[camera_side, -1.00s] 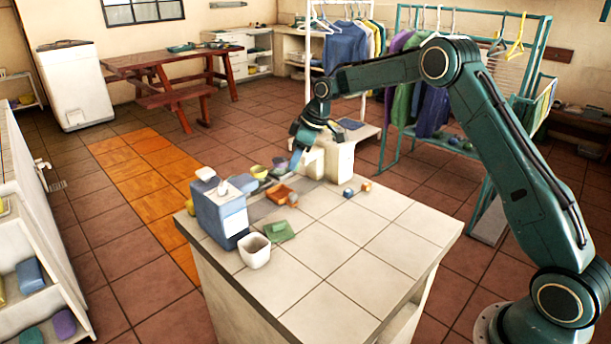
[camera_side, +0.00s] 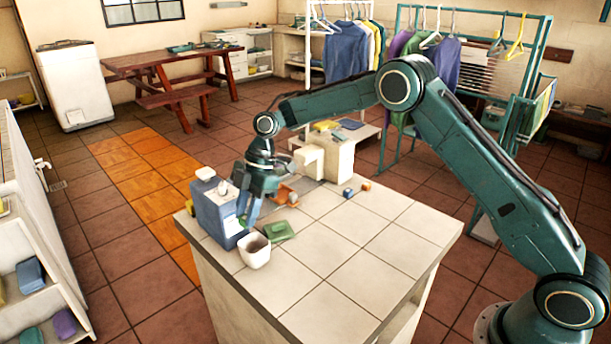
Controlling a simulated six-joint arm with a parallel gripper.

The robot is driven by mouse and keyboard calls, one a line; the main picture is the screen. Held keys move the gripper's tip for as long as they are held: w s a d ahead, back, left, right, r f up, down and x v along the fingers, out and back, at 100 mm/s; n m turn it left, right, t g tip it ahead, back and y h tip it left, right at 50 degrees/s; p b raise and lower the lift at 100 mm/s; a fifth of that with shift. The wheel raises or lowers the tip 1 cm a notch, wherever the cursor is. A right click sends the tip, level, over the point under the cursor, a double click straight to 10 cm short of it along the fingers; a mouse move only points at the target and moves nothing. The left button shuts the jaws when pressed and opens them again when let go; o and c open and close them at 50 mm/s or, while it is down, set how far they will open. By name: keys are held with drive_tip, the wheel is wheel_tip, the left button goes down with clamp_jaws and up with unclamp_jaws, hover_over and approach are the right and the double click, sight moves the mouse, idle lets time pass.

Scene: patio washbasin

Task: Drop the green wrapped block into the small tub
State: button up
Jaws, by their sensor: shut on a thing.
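My gripper (camera_side: 246,214) points down beside the blue box, just above and slightly left of the small tub's opening. It is shut on the green wrapped block (camera_side: 242,221), of which only a small green patch shows between the fingers. The small tub (camera_side: 256,257) is white and stands upright at the near left of the tiled counter. Whether the block is over the rim or just behind it is hard to tell.
A blue box with a white label (camera_side: 213,213) stands close left of the tub. A folded green cloth (camera_side: 278,230) lies right of it. An orange tray (camera_side: 286,193) and small blue and orange blocks (camera_side: 348,192) lie farther back. The counter's right side (camera_side: 370,240) is clear.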

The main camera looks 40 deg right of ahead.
sight(244, 251)
drive_tip(key=shift+f, duration=0.15)
drive_tip(key=shift+f, duration=2.85)
drive_tip(key=o, duration=1)
drive_tip(key=shift+d+r, duration=0.1)
drive_tip(key=shift+v, duration=6.8)
